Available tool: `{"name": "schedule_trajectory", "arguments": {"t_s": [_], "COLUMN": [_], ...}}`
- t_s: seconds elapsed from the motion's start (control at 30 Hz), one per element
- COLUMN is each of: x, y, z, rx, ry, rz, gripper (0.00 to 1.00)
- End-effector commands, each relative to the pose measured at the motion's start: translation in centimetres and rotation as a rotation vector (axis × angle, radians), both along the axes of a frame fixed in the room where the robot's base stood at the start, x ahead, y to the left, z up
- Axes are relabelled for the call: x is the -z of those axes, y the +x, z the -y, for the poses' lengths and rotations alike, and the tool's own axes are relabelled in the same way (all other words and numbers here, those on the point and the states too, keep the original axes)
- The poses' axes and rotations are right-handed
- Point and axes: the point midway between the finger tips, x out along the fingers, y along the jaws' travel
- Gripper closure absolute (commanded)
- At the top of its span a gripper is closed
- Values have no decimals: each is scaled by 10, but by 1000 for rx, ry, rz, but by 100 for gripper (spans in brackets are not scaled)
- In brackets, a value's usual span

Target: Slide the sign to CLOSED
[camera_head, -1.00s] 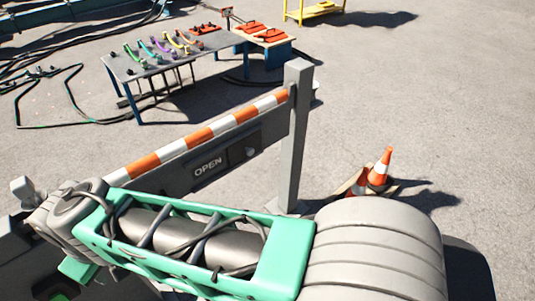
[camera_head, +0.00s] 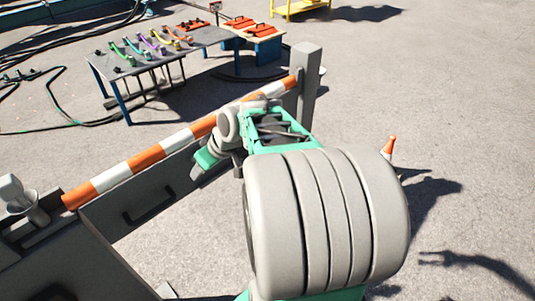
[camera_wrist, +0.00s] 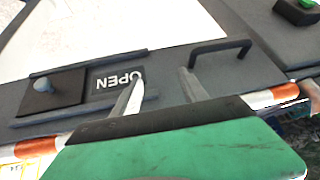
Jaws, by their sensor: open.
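The sign is a dark panel (camera_wrist: 125,60) on the barrier gate. White letters reading OPEN (camera_wrist: 118,80) show upside down in the wrist view. A dark sliding plate (camera_wrist: 40,97) with a rounded blue-grey knob (camera_wrist: 67,85) sits left of the letters, between two rails. My gripper (camera_wrist: 160,90) is open and empty, its fingers apart over the panel. One finger overlaps the end of the letters; the knob lies to the left, clear of both fingers. In the head view my arm hides the lettering and knob.
A dark bar handle (camera_wrist: 222,47) stands out from the panel right of my fingers, and shows in the head view (camera_head: 147,205). An orange-and-white striped bar (camera_head: 147,158) tops the gate, ending near a grey post (camera_head: 305,80). A table (camera_head: 130,62) stands beyond; open pavement lies right.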

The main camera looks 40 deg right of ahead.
Motion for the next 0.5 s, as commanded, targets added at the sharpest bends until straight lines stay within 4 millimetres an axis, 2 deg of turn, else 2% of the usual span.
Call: {"name": "schedule_trajectory", "arguments": {"t_s": [0.03,0.13,0.2,0.23,0.3,0.33,0.4,0.5], "x": [39,62,71,74,75,74,73,71], "y": [10,19,12,7,-5,-10,-18,-15], "z": [43,121,170,189,222,233,248,253], "rx": [25,51,80,96,124,134,151,154], "ry": [23,40,30,23,3,-5,-19,-27], "rz": [66,257,384,431,523,553,598,622], "gripper": [49,49,49,49,49,49,49,49]}}
